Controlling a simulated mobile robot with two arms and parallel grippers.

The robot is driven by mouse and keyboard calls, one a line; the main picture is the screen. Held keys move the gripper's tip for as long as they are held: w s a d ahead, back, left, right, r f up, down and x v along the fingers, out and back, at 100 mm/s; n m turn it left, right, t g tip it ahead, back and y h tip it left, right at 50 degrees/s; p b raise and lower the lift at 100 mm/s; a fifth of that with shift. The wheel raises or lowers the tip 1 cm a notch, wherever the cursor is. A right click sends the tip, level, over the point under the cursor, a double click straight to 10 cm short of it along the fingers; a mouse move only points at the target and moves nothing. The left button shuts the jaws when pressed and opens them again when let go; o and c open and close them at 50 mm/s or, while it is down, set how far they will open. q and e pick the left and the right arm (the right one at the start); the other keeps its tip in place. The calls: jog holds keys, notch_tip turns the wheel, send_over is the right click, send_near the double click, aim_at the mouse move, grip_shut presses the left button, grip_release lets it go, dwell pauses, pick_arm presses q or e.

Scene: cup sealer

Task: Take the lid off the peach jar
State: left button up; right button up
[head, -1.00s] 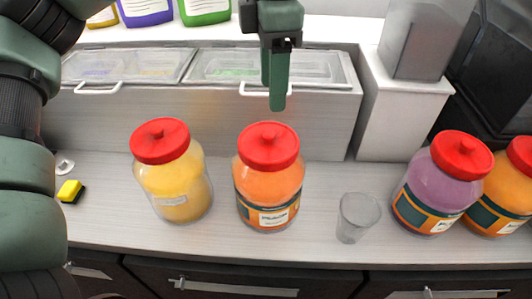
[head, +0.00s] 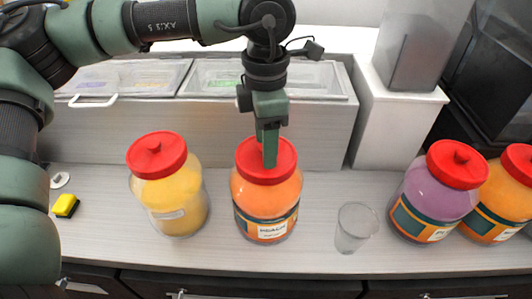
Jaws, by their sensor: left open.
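The peach jar (head: 265,208) is orange with a label reading peach and stands upright on the counter in the middle of the head view. Its red lid (head: 284,168) sits on top of it. My left gripper (head: 269,150) points down right over the lid, its fingers overlapping the lid's knob in the picture. It is open, though only one finger shows clearly, and the knob is hidden behind it. I cannot tell whether the fingers touch the lid. My right gripper is not in view.
A yellow jar (head: 172,200) stands left of the peach jar, a clear cup (head: 354,228) right of it. A purple jar (head: 432,196) and another orange jar (head: 500,200) are farther right. Lidded bins (head: 265,80) stand behind.

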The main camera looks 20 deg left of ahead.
pick_arm(q)
grip_shut()
jog(key=shift+r, duration=0.15)
